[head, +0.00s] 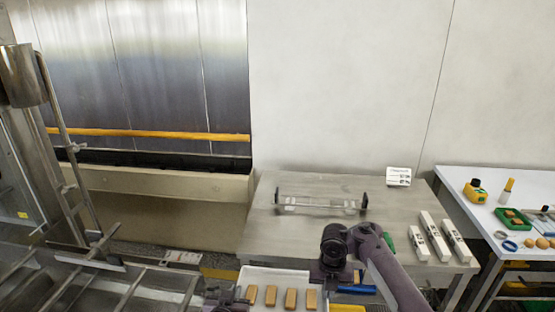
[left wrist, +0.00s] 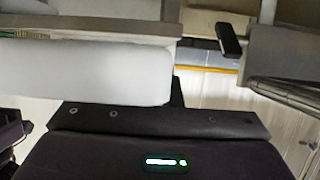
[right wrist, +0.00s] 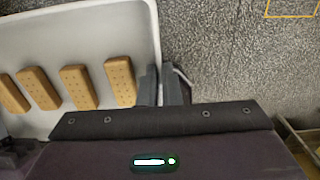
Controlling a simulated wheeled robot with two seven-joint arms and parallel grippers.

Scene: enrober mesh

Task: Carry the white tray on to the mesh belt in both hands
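The white tray (head: 277,276) is at the bottom centre of the head view, with several brown biscuits (head: 290,297) in a row on it. My right gripper (right wrist: 161,85) is shut on the tray's side wall, one finger inside and one outside. The tray (right wrist: 90,35) shows over the floor in the right wrist view. My left gripper (head: 230,298) is at the tray's left side. In the left wrist view, the white tray (left wrist: 85,72) hides part of its fingers, but they seem shut on the tray edge. A grey metal surface with rods (head: 140,290), perhaps the mesh belt, lies lower left.
A grey table (head: 260,225) beyond the tray holds a clear roller-like part (head: 320,205), a small sign (head: 398,176) and white blocks (head: 440,240). A white table (head: 480,210) with small items stands right. A metal frame (head: 60,130) rises at left.

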